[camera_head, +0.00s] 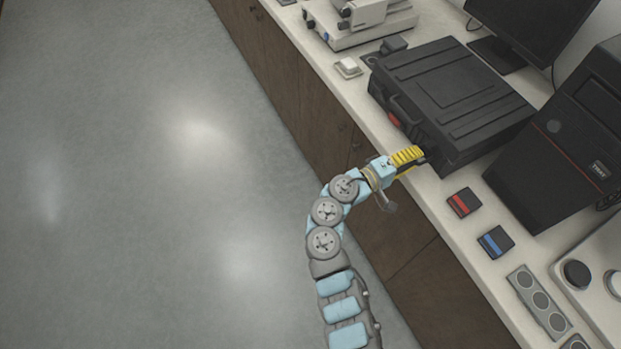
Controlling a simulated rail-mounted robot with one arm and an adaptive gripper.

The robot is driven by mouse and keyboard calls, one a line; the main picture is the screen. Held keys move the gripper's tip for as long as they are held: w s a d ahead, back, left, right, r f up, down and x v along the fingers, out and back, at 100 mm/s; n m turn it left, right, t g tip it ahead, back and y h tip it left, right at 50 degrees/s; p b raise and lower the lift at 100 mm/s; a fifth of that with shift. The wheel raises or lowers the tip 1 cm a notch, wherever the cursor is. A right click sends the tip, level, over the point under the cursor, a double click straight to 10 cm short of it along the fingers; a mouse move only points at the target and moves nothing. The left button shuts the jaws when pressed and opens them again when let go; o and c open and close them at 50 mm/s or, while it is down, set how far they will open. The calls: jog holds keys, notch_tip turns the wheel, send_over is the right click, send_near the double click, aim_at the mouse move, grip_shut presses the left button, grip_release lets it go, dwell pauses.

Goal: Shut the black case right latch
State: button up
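The black case (455,92) lies closed on the white counter, its handle side facing the counter's front edge. A red latch (393,119) shows on that front face, toward the far end near the handle (405,108). My gripper (418,158), with yellow fingers, is at the near end of the same face, close to or touching the case. It covers the area where the right latch would be, so that latch is hidden. Whether the fingers are apart or together is too small to tell.
Red (464,202) and blue (495,242) blocks lie nearer on the counter.

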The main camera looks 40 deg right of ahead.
jog(key=shift+f+h+b, duration=0.5)
jog(key=shift+b, duration=0.35)
